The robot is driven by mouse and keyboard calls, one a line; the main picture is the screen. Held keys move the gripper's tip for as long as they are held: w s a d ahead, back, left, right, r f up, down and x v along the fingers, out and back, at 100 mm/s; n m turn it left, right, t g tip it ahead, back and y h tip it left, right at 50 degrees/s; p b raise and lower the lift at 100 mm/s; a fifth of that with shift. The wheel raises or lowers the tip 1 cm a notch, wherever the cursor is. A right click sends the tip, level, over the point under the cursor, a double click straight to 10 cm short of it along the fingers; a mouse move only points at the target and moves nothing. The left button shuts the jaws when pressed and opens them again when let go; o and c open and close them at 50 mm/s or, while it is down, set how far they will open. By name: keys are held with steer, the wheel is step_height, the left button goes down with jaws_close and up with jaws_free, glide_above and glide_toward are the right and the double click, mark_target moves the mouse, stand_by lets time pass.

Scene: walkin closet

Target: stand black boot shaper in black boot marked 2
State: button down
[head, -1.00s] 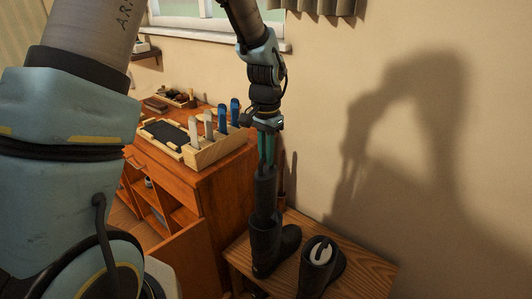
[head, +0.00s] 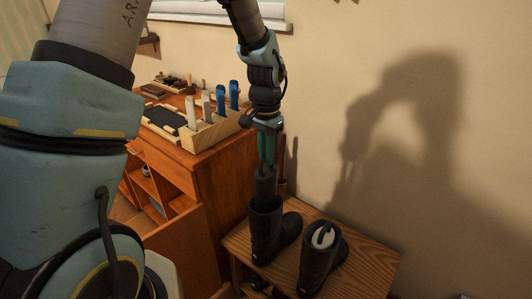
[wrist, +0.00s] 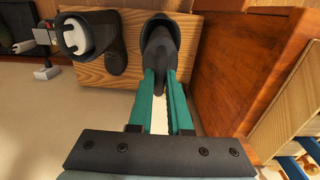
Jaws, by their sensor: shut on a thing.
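My gripper (head: 266,158) is shut on the black boot shaper (head: 265,186) and holds it upright. The shaper's lower part is hidden inside the left black boot (head: 270,236) on the wooden bench; its upper part stands above the boot's rim. In the wrist view the shaper (wrist: 158,58) lies between the teal fingers, over that boot (wrist: 172,28). The right black boot (head: 321,267) stands beside it with a pale insert (head: 322,237) in its top. It also shows in the wrist view (wrist: 115,55). I cannot read a number on the left boot.
The wooden bench (head: 365,257) has bare room right of the boots. A wooden cabinet (head: 215,180) stands to the left, with a rack (head: 210,134) of white and blue upright items on top. The wall is close behind the bench.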

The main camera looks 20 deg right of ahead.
steer(key=shift+f+b, duration=3.5)
steer(key=shift+f, duration=2.45)
steer(key=shift+c, duration=1)
jaws_free()
steer(key=shift+r+p, duration=5.35)
steer(key=shift+r, duration=1.65)
